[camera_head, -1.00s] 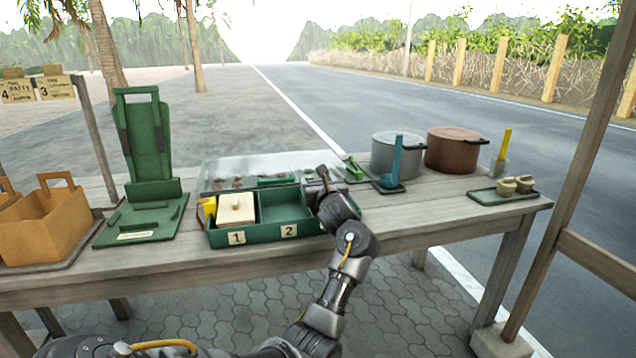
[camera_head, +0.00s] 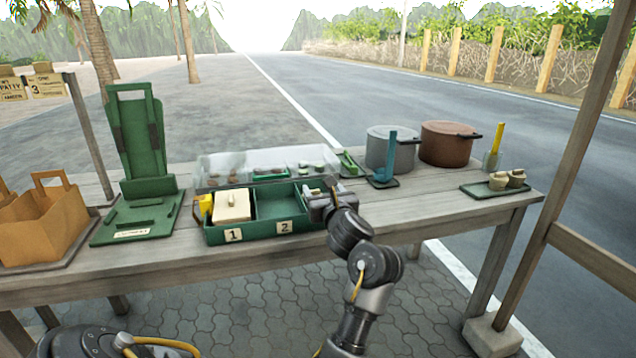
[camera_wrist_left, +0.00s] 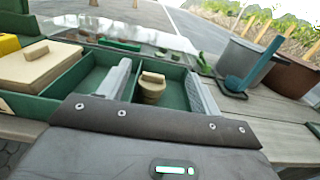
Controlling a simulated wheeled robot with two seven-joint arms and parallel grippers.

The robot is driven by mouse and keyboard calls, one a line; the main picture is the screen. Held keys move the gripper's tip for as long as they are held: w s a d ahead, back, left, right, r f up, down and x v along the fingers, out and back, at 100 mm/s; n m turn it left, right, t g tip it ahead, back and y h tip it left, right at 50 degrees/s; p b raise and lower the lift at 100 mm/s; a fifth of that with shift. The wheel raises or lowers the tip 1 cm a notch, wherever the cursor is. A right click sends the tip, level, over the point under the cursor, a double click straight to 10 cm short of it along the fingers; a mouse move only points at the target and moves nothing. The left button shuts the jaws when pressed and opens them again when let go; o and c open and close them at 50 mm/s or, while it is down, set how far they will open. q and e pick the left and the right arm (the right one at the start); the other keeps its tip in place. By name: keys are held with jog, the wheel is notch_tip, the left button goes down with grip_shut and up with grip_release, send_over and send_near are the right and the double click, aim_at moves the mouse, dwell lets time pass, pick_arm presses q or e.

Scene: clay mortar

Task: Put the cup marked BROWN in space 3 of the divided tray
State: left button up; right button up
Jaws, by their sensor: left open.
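The divided tray (camera_head: 265,234) is green, with labels 1 and 2 showing on its front. A lidded pale box fills space 1 and space 2 looks empty. My left gripper (camera_head: 318,192) is over the tray's right end, which its arm partly hides. In the left wrist view, a tan cup (camera_wrist_left: 152,92) with a lighter top stands in the right-hand compartment of the tray (camera_wrist_left: 90,72), between the open fingers of the left gripper (camera_wrist_left: 160,85). No mark on this cup is readable. My right gripper is not in view.
Grey (camera_head: 388,148) and brown (camera_head: 448,145) pots and a blue ladle (camera_head: 389,160) stand behind. A clear-covered case (camera_head: 265,165) lies behind the divided tray, a green stand (camera_head: 135,150) to its left.

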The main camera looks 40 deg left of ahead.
pick_arm(q)
jog(key=s+d+f+m+h, duration=0.45)
jog(key=f+m, duration=0.35)
jog(key=m, duration=0.3)
jog(key=s+d+f+m+t+h, duration=0.1)
jog(key=s+d+f+m+h, duration=0.3)
jog(key=f+m, duration=0.55)
jog(key=s+d+f+m+h, duration=0.35)
jog(key=d+f+m, duration=0.3)
jog(key=m, duration=0.45)
jog(key=s+d+f+m+g+h, duration=0.1)
jog(key=s+d+f+m+g, duration=0.1)
jog(key=s+f+m, duration=0.2)
jog(key=s+d+f+m+g+h, duration=0.1)
jog(key=s+f+m+g, duration=0.2)
jog(key=s+m, duration=0.4)
jog(key=s+d+f+m+g+h, duration=0.1)
jog(key=s+f+m, duration=0.4)
jog(key=s, duration=0.7)
jog(key=shift+s+d+f+m+g, duration=0.15)
jog(key=shift+d+f+m+g, duration=0.05)
jog(key=shift+d+m+g, duration=0.7)
jog(key=shift+a, duration=0.1)
